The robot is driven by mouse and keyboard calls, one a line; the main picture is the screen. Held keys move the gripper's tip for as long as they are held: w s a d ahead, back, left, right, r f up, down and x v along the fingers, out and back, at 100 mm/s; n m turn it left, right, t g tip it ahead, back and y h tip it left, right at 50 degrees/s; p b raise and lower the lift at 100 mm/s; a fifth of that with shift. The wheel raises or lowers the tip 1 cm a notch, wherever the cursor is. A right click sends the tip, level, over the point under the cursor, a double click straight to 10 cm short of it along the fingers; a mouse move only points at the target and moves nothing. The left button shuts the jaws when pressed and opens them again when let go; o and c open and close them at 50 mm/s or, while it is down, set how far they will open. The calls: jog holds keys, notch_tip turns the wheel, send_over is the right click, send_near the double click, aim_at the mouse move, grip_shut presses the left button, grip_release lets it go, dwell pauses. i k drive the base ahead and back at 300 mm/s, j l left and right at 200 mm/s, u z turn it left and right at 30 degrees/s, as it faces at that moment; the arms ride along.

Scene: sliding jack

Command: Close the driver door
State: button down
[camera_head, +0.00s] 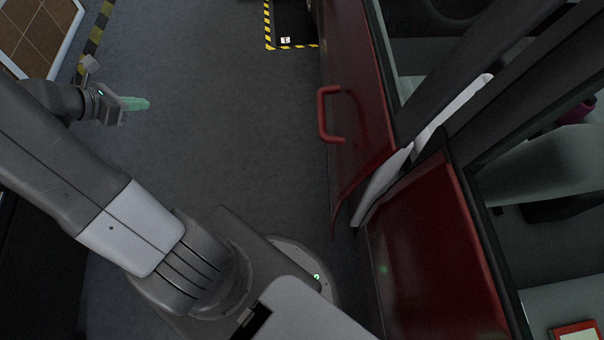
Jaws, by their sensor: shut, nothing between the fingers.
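The driver door (348,70) is a dark red panel at the upper middle right. Its lower edge stands out from the car body, with a gap at the white inner edge (377,190), so it is partly open. A red C-shaped handle (324,112) sticks out from its outer face. My gripper (147,104) is at the upper left, with greenish fingers that are shut and empty. It points right, toward the handle, and is well apart from the door across open floor.
The red car body (430,260) fills the lower right, with seats visible through the windows. A yellow-black marked floor area (291,44) lies at the top middle. A tiled, white-framed panel (38,35) stands at the upper left. Grey floor between my gripper and the door is clear.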

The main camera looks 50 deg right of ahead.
aim_at(367, 142)
jog(key=j+z, duration=0.15)
jog(key=z, duration=0.25)
jog(key=k+j+z, duration=0.1)
jog(key=z, duration=0.3)
jog(key=j+z, duration=0.1)
jog(key=z, duration=0.35)
jog(key=k+z, duration=0.15)
jog(key=z, duration=0.25)
jog(key=k+j, duration=0.2)
jog(key=k+z, duration=0.05)
